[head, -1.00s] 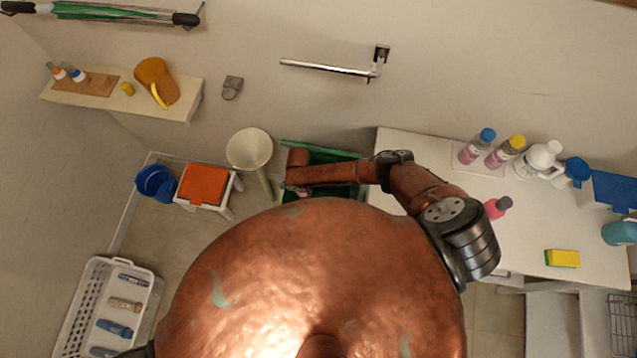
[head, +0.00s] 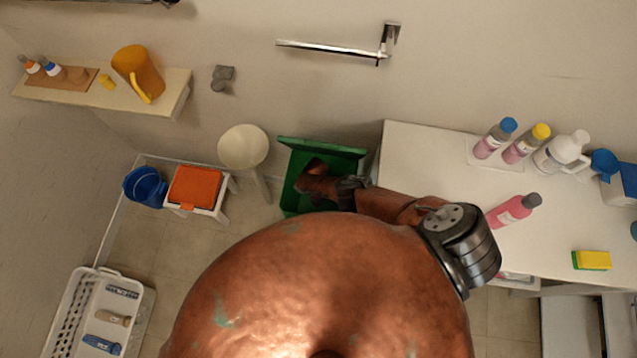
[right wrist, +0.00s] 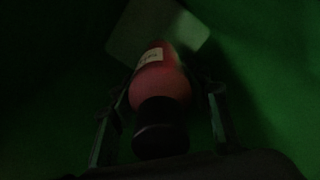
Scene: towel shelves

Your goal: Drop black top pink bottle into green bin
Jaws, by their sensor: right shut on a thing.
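The green bin (head: 322,148) stands on the floor left of the white table, and my right arm reaches down into it in the head view. In the dark right wrist view my right gripper (right wrist: 165,92) is shut on a pink bottle with a black top (right wrist: 160,128), one finger on each side. Green bin walls (right wrist: 262,85) surround it. In the head view this bottle and the fingertips are hidden. A second pink bottle with a dark cap (head: 511,211) lies or leans on the table; I cannot tell which. My left gripper is not in view.
The white table (head: 430,160) right of the bin holds several bottles, a white jug (head: 562,152) and a yellow sponge (head: 591,260). A cream round stool (head: 243,147), an orange-topped stool (head: 196,187) and a blue bucket (head: 146,187) stand left of the bin.

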